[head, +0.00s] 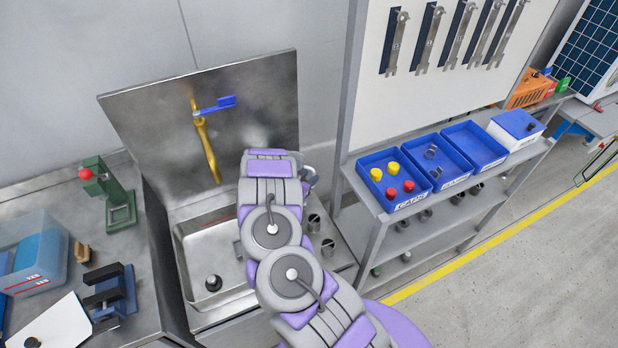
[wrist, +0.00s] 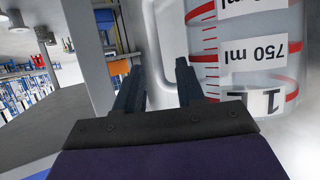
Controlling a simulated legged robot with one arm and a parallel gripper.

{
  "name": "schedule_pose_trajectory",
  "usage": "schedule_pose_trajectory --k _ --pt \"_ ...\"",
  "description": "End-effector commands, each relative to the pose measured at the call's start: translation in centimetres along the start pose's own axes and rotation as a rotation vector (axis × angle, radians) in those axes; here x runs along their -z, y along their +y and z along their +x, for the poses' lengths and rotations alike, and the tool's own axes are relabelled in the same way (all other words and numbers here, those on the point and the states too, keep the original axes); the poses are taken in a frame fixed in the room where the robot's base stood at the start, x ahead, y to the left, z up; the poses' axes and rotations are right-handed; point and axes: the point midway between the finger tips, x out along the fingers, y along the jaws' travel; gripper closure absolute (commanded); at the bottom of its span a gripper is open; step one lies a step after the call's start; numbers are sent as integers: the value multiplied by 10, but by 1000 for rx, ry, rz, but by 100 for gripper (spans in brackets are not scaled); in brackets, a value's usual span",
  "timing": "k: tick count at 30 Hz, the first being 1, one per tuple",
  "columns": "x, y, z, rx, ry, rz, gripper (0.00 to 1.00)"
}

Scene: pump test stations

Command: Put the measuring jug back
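The measuring jug (wrist: 245,55) is clear, with red bands and white labels reading 750 ml and 1 L. It fills the right of the wrist view, and its markings appear upside down there. Its pale handle (wrist: 153,25) is on the side towards my gripper (wrist: 160,72). The two dark fingers stand apart, with the pale handle area showing in the gap between them. I see no clear contact of both fingers with it. In the head view my arm covers the gripper and most of the jug.
A steel sink (head: 207,262) with a brass tap (head: 206,150) and blue lever stands behind my arm. At left a bench carries a green press (head: 117,200) and a clear box (head: 38,262). At right a shelf (head: 365,192) holds blue bins. Open floor lies at far right.

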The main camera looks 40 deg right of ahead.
Motion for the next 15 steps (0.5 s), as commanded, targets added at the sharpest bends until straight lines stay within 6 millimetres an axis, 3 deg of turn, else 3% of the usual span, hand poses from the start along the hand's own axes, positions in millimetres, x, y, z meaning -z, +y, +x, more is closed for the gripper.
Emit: schedule_pose_trajectory --k 5,15 --pt "2 0 -13 1 -3 1 62" --pt "2 -1 -81 3 -4 3 62"
